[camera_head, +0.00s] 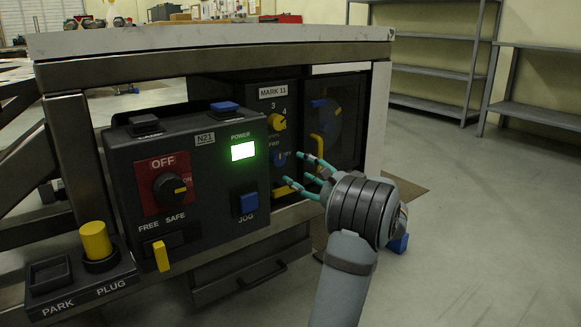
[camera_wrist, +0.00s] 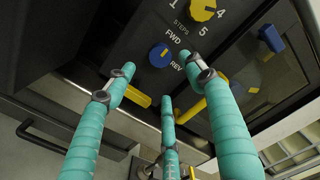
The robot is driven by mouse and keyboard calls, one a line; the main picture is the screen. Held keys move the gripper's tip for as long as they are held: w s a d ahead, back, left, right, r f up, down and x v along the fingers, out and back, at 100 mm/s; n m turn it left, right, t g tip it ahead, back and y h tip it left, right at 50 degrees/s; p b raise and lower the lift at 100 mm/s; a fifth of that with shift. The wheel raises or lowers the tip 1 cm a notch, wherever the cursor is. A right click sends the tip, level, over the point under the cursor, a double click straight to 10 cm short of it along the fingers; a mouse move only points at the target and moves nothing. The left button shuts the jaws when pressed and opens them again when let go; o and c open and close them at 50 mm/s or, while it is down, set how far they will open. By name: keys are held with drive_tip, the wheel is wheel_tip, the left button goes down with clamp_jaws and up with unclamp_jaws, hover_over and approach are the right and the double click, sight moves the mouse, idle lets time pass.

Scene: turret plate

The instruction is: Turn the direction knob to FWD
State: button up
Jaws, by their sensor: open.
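The direction knob (camera_wrist: 159,56) is a round blue knob on a dark panel, with the label FWD above it and REV at its lower right in the wrist view. It also shows in the head view (camera_head: 279,158), just left of my fingers. I cannot tell for certain which label its small mark points to. My gripper (camera_head: 297,172) has teal fingers, spread apart and empty, in front of the panel. In the wrist view my gripper (camera_wrist: 160,78) has its fingertips around and below the knob, and I see no contact.
A yellow steps knob (camera_wrist: 203,9) sits above the direction knob. Yellow handles (camera_wrist: 190,110) stick out below it. A control box (camera_head: 190,175) with an OFF switch and lit POWER lamp stands at left.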

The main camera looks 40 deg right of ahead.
sight(280, 160)
drive_tip(key=shift+s+a, duration=0.1)
drive_tip(key=shift+s, duration=1.4)
drive_tip(key=shift+w, duration=0.15)
drive_tip(key=w, duration=1.2)
drive_tip(key=shift+d+r, duration=0.1)
drive_tip(key=shift+d, duration=0.2)
drive_tip(key=shift+s, duration=0.1)
